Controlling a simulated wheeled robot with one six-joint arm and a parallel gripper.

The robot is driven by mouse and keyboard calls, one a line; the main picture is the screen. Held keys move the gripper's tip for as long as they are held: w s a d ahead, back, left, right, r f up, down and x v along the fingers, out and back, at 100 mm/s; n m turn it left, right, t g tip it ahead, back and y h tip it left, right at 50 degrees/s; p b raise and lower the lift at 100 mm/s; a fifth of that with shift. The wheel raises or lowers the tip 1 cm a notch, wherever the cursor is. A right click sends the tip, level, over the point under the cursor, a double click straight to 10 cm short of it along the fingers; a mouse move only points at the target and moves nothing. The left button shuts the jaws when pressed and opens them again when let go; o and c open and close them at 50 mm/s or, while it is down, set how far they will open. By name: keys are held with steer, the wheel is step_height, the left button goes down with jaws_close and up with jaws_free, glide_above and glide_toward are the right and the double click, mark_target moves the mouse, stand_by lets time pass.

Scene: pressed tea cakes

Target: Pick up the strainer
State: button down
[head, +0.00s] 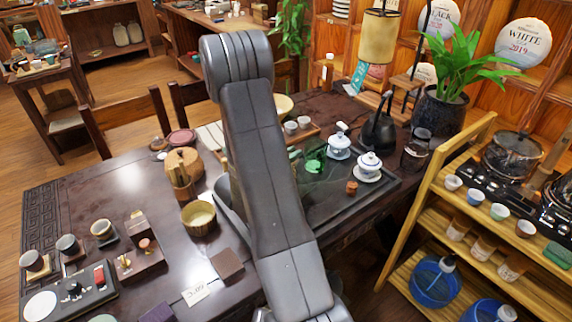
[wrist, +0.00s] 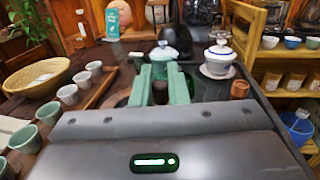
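I cannot pick out the strainer for certain in either view. In the wrist view my gripper (wrist: 160,72) has its two green fingers apart, with a gap between them. A small dark brown shape (wrist: 160,92) shows in that gap, too small and partly covered to name. The fingers point across the dark tea tray (head: 340,208) toward a white lidded bowl (wrist: 163,51). In the head view my arm covers most of the gripper's surroundings. A green shape (head: 314,158) beside the arm is probably the fingers.
Two white lidded bowls, one nearer (head: 369,168) and one farther (head: 340,144), stand right of the gripper. A small brown clay piece (head: 352,187) is close by. A black kettle (head: 378,132) is behind. Several small cups (wrist: 68,94) line the left. A wooden shelf (head: 440,190) bounds the right.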

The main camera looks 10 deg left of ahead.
steer(key=shift+r, duration=0.1)
step_height(320, 180, up, 10)
steer(key=shift+f, duration=0.1)
step_height(320, 180, up, 9)
steer(key=p, duration=0.6)
stand_by(0.7)
